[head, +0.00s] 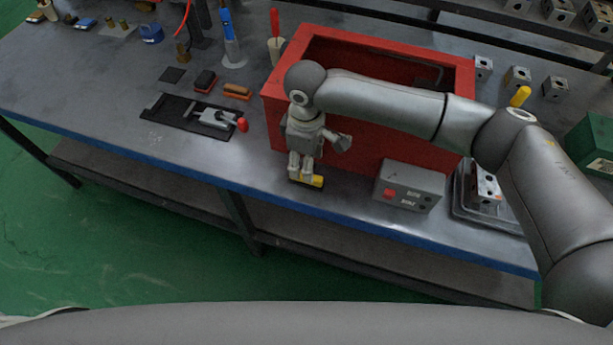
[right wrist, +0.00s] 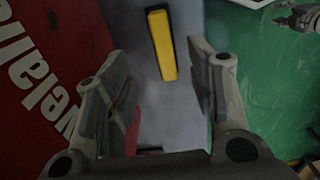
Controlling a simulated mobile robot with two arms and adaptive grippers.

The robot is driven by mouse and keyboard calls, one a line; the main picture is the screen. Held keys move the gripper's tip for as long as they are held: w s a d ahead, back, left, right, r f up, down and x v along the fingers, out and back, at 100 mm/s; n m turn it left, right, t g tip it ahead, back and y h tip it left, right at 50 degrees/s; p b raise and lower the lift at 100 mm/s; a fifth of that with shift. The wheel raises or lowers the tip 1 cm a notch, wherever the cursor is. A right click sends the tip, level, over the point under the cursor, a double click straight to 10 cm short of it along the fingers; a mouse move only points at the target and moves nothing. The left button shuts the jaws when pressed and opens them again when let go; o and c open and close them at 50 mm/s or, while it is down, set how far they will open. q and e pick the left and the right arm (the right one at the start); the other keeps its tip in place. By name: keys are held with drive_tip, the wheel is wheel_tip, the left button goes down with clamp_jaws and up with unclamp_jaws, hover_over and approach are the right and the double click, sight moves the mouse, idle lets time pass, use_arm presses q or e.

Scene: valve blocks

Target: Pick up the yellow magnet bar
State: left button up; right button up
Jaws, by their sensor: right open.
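The yellow magnet bar (head: 317,181), yellow with a black side, lies on the table near its front edge, in front of the red box. It also shows in the right wrist view (right wrist: 164,48), ahead of and between the fingers, slightly tilted. My right gripper (head: 301,176) points down at the bar, close above or beside it; its fingers hide part of the bar in the head view. In the right wrist view the right gripper (right wrist: 158,75) is open, with nothing between its pads. Contact with the bar cannot be seen.
The red box (head: 367,155) stands close behind the gripper. A grey button box (head: 409,186) is to the right. A toggle clamp (head: 215,118) on a dark plate lies to the left. Bare tabletop (head: 235,160) lies left of the bar.

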drive_tip(key=shift+s+f+p, duration=0.15)
drive_tip(key=shift+f+p, duration=0.2)
drive_tip(key=shift+f, duration=1.2)
drive_tip(key=shift+s+f+p, duration=0.15)
drive_tip(key=shift+f+p, duration=0.15)
drive_tip(key=shift+f, duration=1.2)
clamp_jaws()
